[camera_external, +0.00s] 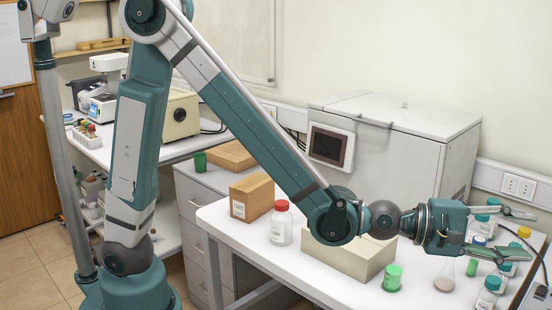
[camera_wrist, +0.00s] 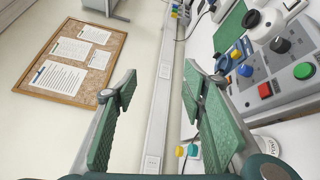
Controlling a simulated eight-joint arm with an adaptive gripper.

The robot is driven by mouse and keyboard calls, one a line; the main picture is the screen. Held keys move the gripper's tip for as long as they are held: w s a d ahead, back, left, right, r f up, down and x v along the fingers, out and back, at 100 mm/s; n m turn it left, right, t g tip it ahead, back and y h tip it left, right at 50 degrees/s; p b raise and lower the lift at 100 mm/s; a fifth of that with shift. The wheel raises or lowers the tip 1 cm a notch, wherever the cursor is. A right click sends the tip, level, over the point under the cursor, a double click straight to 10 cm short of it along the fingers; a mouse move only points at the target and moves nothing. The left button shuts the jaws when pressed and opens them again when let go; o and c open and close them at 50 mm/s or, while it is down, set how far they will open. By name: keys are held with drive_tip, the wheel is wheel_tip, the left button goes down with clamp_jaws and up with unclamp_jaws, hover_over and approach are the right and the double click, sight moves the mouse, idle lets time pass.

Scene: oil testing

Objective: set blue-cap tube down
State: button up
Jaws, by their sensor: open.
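My gripper (camera_external: 532,235) reaches out level over the right end of the white bench, with its two fingers spread and nothing visible between them. In the wrist view my gripper (camera_wrist: 160,85) also shows its green finger pads wide apart, with only wall and trunking between. A small blue cap (camera_external: 478,241) shows just left of the lower finger; its body is mostly hidden, and I cannot tell if it is the blue-cap tube.
Teal-capped bottles (camera_external: 488,298), a conical flask (camera_external: 444,280) and a green cup (camera_external: 392,279) crowd the bench beneath my gripper. A beige box (camera_external: 340,258) and a red-capped bottle (camera_external: 281,228) stand left. A panel with buttons (camera_wrist: 284,80) lies right in the wrist view.

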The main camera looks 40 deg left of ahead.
drive_tip(key=w+a+f+m+y+p, duration=0.2)
drive_tip(key=w+a+f+m+y, duration=0.15)
drive_tip(key=f+m+y, duration=0.4)
drive_tip(key=w+a+r+m+t+y+p, duration=0.2)
drive_tip(key=w+a+r+m+t+y, duration=0.25)
drive_tip(key=w+a, duration=0.6)
approach(477, 240)
drive_tip(key=x, duration=0.3)
drive_tip(key=shift+w+d, duration=0.1)
drive_tip(key=shift+w, duration=0.05)
drive_tip(key=shift+x, duration=1.3)
drive_tip(key=shift+b, duration=0.3)
